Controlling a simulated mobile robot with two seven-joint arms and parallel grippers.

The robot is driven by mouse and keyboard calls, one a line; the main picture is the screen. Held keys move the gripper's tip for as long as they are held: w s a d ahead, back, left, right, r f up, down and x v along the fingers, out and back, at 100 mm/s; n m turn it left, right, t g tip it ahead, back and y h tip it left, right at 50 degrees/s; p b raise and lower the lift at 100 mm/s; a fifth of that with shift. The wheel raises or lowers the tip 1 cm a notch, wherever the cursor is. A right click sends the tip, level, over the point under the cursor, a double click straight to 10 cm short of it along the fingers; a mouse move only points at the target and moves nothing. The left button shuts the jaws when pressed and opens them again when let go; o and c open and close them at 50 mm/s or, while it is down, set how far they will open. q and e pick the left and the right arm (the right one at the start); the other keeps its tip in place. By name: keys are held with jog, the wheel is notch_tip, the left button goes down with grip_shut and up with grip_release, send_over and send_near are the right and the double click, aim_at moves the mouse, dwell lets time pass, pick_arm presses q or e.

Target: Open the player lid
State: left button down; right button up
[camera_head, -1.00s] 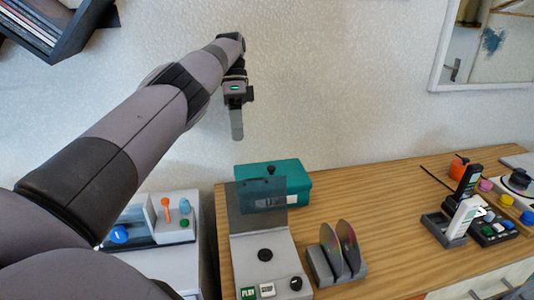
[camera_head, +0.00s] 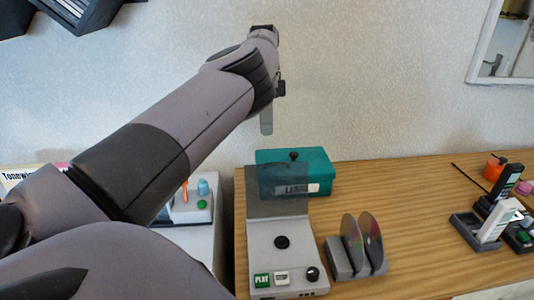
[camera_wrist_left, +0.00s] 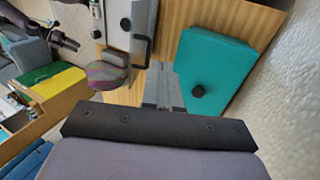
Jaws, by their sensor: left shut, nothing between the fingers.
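The player (camera_head: 262,236) is a light grey box on the wooden counter, with a dark round spindle and PLAY and STOP buttons. Its smoky see-through lid (camera_head: 277,205) stands raised, about upright, at the player's back edge, in front of the teal box. My left gripper (camera_head: 266,124) is above and behind the lid, apart from it, fingers pointing down. It is shut and empty; my forearm hides most of its body. In the left wrist view the grey fingers (camera_wrist_left: 163,88) show between the player (camera_wrist_left: 116,25) and the teal box.
The teal box (camera_head: 318,165) with a black knob stands behind the player. A disc rack (camera_head: 342,262) with two discs is at its right. A grey holder (camera_head: 482,240) and small items are at far right. The counter between is clear; the wall is close behind.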

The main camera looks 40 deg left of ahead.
pick_arm(q)
jog(key=x, duration=0.6)
jog(key=shift+f, duration=0.15)
pick_arm(e)
jog(key=shift+r, duration=0.1)
pick_arm(q)
jog(key=shift+s, duration=0.1)
